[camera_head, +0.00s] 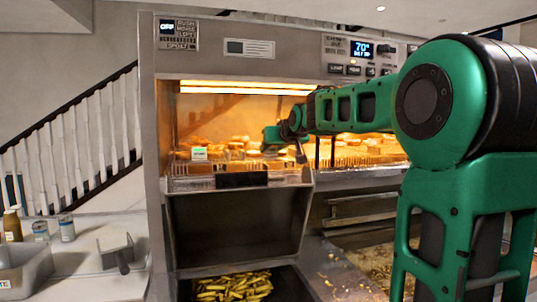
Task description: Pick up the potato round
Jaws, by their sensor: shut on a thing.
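My gripper (270,146) is small and far off, inside the lit warming cabinet (190,108), low over the golden food. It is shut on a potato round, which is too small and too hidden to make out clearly. Several golden-brown rounds (236,142) lie in a row across the cabinet's shelf, left of and behind the gripper. More rounds (375,144) show to the right, below my green forearm. My arm reaches in from the right and hides part of the shelf.
A rack edge (225,168) with a small label runs along the shelf front. Below, a bin holds fries (232,286). A fryer area (375,262) lies lower right, partly behind my arm. A counter (85,262) with a sink and several bottles stands left.

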